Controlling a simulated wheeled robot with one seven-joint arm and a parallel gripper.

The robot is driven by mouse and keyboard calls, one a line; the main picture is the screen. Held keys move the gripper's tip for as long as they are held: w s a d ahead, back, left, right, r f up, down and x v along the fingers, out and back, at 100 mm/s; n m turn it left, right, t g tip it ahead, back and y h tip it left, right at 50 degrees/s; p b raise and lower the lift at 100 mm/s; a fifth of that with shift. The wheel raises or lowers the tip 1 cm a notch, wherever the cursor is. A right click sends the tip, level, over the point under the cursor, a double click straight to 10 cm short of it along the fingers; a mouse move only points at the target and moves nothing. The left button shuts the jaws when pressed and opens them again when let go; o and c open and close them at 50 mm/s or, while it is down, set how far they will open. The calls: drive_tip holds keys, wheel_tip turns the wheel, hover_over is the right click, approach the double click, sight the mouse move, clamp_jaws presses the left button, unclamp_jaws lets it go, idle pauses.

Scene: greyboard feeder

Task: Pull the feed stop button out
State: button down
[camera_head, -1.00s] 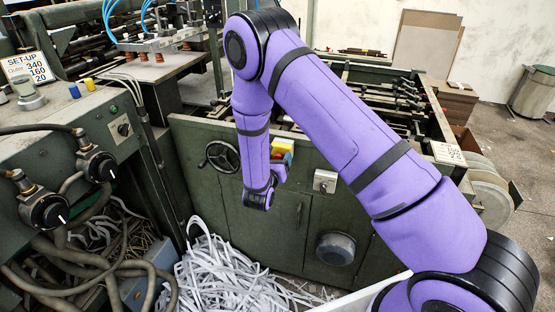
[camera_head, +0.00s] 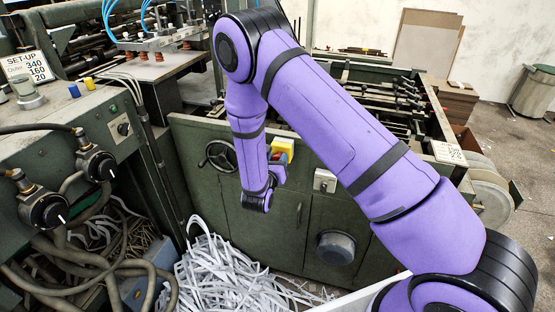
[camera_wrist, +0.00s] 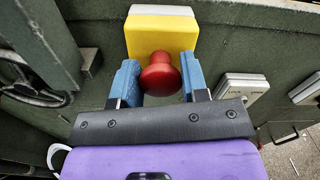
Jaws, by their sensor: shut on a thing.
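The feed stop button is a red mushroom button (camera_wrist: 160,76) on a yellow box (camera_wrist: 160,38) with a pale grey top, fixed to the green machine panel. In the wrist view my gripper (camera_wrist: 160,80) has its two blue fingers on either side of the red head, shut on it. In the head view the yellow box (camera_head: 284,148) shows partly behind my purple arm.
A handwheel (camera_head: 222,155) is on the panel left of the box. A grey switch box (camera_head: 325,181) is to its right, and a round dark knob (camera_head: 336,248) is lower down. Shredded paper strips (camera_head: 225,275) lie on the floor in front.

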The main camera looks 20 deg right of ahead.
drive_tip(key=shift+s+a, duration=0.1)
drive_tip(key=c, duration=0.6)
unclamp_jaws()
drive_tip(key=shift+s+a, duration=0.1)
drive_tip(key=v, duration=1)
drive_tip(key=shift+s+a, duration=0.15)
drive_tip(key=shift+s, duration=0.1)
